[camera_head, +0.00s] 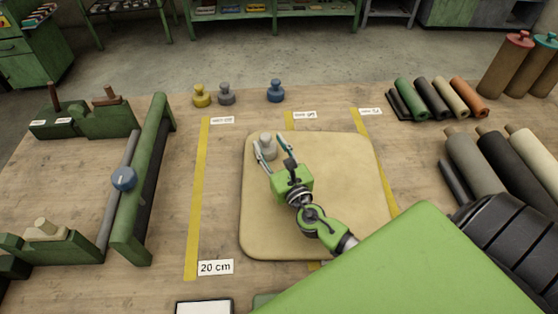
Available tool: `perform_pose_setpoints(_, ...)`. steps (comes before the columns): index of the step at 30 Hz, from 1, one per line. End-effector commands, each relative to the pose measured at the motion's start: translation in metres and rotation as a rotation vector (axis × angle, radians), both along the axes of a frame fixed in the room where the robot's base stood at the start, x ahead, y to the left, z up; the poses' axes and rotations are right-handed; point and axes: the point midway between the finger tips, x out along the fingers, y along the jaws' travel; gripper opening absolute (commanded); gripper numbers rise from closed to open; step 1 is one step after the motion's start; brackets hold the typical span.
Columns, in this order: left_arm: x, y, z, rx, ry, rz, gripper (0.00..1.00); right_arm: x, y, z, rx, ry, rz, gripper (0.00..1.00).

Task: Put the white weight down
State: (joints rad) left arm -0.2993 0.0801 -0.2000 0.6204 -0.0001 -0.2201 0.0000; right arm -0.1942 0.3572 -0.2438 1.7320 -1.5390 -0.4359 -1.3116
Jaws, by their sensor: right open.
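My left gripper is not in view.
Yellow, grey and blue weights (276,91) stand behind the sheet. Yellow strips with labels (216,267) cross the table. Green racks with a roller (124,180) stand at left. Several rolls (478,160) lie at right. The table between left rack and sheet is clear.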

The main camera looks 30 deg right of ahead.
Motion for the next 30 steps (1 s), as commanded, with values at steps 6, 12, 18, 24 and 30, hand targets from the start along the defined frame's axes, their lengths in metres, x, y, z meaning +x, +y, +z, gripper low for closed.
perform_pose_setpoints(6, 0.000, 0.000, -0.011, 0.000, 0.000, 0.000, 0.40, -0.048, 0.006, -0.004, -0.001, 0.003, 0.000, 0.41)
perform_pose_setpoints(12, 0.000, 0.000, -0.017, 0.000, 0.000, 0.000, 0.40, -0.073, 0.010, -0.001, -0.001, 0.000, 0.000, 0.41)
perform_pose_setpoints(18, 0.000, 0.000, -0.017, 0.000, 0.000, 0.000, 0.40, -0.079, 0.010, 0.000, -0.001, -0.001, -0.001, 0.41)
perform_pose_setpoints(24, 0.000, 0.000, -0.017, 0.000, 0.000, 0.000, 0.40, -0.079, 0.010, 0.000, -0.001, -0.001, -0.001, 0.41)
perform_pose_setpoints(30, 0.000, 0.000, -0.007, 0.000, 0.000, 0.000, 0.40, -0.079, 0.010, 0.011, -0.001, -0.001, -0.001, 0.41)
